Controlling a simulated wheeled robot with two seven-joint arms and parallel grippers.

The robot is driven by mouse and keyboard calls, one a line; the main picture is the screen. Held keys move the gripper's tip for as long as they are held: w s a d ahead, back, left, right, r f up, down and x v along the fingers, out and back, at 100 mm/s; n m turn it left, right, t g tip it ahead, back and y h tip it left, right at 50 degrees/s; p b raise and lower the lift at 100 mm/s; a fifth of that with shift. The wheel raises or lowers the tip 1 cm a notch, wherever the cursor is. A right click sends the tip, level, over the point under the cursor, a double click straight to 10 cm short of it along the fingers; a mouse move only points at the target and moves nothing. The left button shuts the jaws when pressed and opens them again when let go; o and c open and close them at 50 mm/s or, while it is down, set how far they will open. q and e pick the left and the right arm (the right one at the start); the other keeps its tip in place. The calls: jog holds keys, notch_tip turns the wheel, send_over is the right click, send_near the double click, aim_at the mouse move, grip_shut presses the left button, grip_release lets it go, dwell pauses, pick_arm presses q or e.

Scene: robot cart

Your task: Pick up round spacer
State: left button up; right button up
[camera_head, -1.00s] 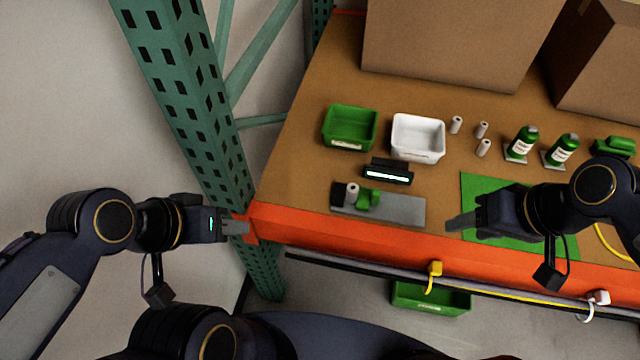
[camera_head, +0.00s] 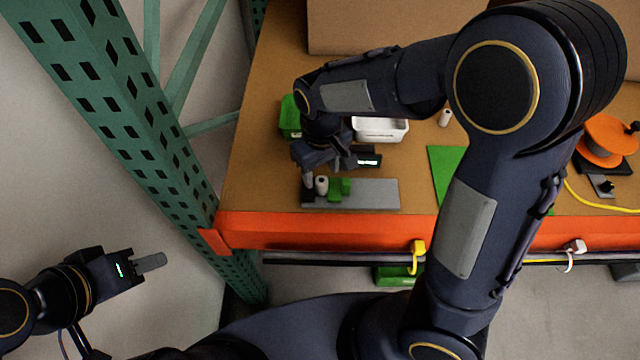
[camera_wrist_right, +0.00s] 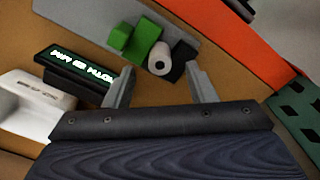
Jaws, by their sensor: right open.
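The round spacer is a small white cylinder (camera_head: 321,185) with a hole in its end. It stands in the grey fixture (camera_head: 370,194), between a dark block and a green block (camera_head: 341,189). In the right wrist view the spacer (camera_wrist_right: 160,62) shows its hole, beside the green block (camera_wrist_right: 140,42). My right gripper (camera_wrist_right: 158,85) is open, its two fingers on either side of the spacer's direction, with the spacer a little beyond the tips. My left gripper (camera_head: 151,262) is off the table's left side, away from the spacer; its jaw gap is not clear.
A black display (camera_wrist_right: 78,75) and a white bin (camera_head: 380,130) stand close to the fixture. A green bin (camera_head: 290,117) is partly hidden behind my right arm. A green upright (camera_head: 110,110) stands left of the table. Another white cylinder (camera_head: 445,117) stands further right.

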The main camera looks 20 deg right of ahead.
notch_tip(320, 180, down, 2)
jog(key=shift+f, duration=0.25)
grip_shut()
jog(key=shift+r, duration=0.15)
